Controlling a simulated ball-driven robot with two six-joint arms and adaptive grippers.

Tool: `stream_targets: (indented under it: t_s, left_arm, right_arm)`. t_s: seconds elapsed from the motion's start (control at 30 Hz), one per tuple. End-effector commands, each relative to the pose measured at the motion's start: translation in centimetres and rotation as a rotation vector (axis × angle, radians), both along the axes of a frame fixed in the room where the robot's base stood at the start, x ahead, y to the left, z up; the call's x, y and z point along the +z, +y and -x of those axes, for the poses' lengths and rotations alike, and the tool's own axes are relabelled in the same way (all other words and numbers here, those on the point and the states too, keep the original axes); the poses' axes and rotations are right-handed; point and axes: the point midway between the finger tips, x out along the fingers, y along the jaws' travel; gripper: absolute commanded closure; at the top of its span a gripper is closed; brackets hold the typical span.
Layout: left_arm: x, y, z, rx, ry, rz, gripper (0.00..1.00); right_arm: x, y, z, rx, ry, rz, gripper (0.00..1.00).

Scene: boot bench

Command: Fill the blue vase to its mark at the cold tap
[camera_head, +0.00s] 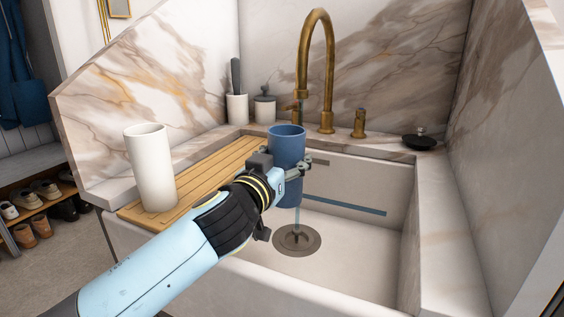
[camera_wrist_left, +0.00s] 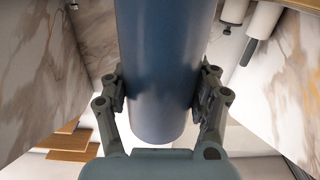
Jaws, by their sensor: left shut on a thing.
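The blue vase (camera_head: 286,145) is upright above the sink (camera_head: 340,265), under the brass tap's spout (camera_head: 301,92). My left gripper (camera_head: 290,168) is shut on the vase's side. In the left wrist view the two fingers (camera_wrist_left: 160,95) press on both sides of the vase (camera_wrist_left: 160,60). A thin stream of water (camera_head: 297,222) shows below the vase and reaches the drain (camera_head: 297,240). Whether the stream passes behind the vase or spills from it I cannot tell. The mark and the water level inside are not visible. My right gripper is not in view.
A white vase (camera_head: 150,165) stands on the slatted wooden board (camera_head: 215,165) left of the sink. A brass handle (camera_head: 359,124) and a dark dish (camera_head: 419,140) sit on the back ledge. White jars (camera_head: 237,108) stand at the back left. Marble walls close the back and right.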

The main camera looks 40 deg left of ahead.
Motion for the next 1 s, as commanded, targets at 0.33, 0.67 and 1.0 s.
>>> stream_targets:
  t_s: [0.33, 0.67, 1.0]
  left_arm:
    - [0.3, 1.4, -3.7, -0.001, -0.004, -0.001, 0.97]
    - [0.0, 2.7, -7.0, 0.0, -0.003, 0.0, 0.97]
    - [0.1, 3.5, -9.0, -0.001, -0.003, 0.0, 0.97]
  right_arm:
    - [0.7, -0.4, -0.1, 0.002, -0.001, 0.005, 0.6]
    - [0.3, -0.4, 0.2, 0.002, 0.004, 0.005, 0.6]
    - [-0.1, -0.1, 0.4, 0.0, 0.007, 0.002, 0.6]
